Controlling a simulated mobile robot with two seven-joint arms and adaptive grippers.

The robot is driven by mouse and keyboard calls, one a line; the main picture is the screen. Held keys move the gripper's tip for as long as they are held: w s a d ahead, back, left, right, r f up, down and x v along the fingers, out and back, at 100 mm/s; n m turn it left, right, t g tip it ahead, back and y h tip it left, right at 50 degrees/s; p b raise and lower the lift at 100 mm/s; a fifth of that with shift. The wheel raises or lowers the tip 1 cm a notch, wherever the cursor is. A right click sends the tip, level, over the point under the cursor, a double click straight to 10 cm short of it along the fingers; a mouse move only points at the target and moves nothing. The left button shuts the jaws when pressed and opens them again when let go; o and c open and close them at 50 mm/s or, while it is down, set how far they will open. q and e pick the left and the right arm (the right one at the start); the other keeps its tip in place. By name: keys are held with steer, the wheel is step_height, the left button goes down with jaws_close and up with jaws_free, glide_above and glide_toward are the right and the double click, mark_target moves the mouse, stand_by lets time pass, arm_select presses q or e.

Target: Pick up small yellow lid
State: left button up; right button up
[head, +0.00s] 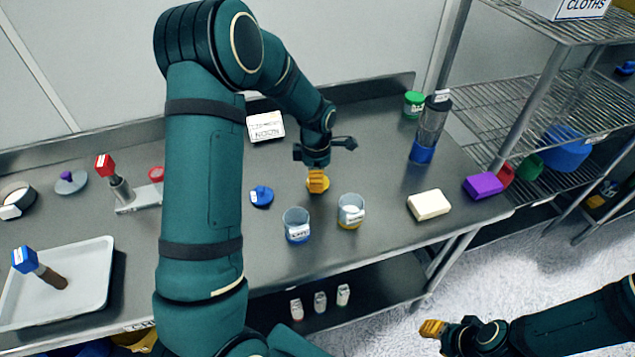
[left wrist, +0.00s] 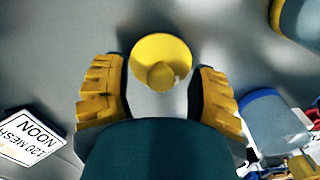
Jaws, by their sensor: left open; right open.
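The small yellow lid (left wrist: 160,52) is a round disc with a raised knob, lying on the grey table. In the left wrist view it sits between and just beyond the open yellow fingers of my left gripper (left wrist: 158,95). In the head view my left gripper (head: 317,182) points down over the yellow lid (head: 326,187), which is mostly hidden behind the fingers. I cannot tell whether the fingers touch the lid. My right gripper (head: 436,330) is at the lower right, away from the table, over the floor, and holds nothing visible.
Two clear cups, one with a blue base (head: 297,227) and one with a yellow base (head: 351,212), stand just in front of the lid. A blue lid (head: 262,196) lies left. A cream block (head: 429,205) lies right.

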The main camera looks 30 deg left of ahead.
arm_select(q)
steer(key=shift+f, duration=0.1)
steer(key=c, duration=0.9)
